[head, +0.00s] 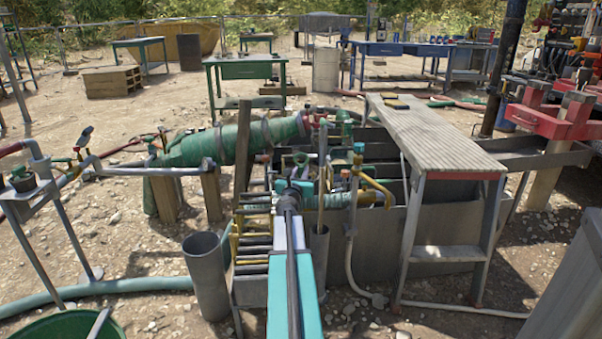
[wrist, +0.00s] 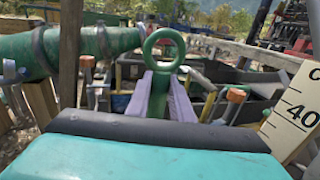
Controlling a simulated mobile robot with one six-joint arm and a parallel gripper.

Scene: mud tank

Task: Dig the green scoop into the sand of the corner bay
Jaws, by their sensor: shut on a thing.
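My gripper (wrist: 162,98) is shut on the green scoop (wrist: 164,52) in the wrist view. The scoop's round ring handle stands upright above my two pale fingers, and a little of its green body shows between them. Its lower end is hidden behind my wrist. In the head view my arm reaches forward from the bottom centre to the near side of the grey mud tank (head: 385,240), among pipes and fittings. I cannot make out the corner bay or its sand in either view.
A grey walkway bench (head: 425,133) stands over the tank at the right. A large green cylinder (head: 215,146) lies at the left. A grey open pipe (head: 207,275) stands left of my arm. A numbered gauge board (wrist: 292,115) is close at the right in the wrist view.

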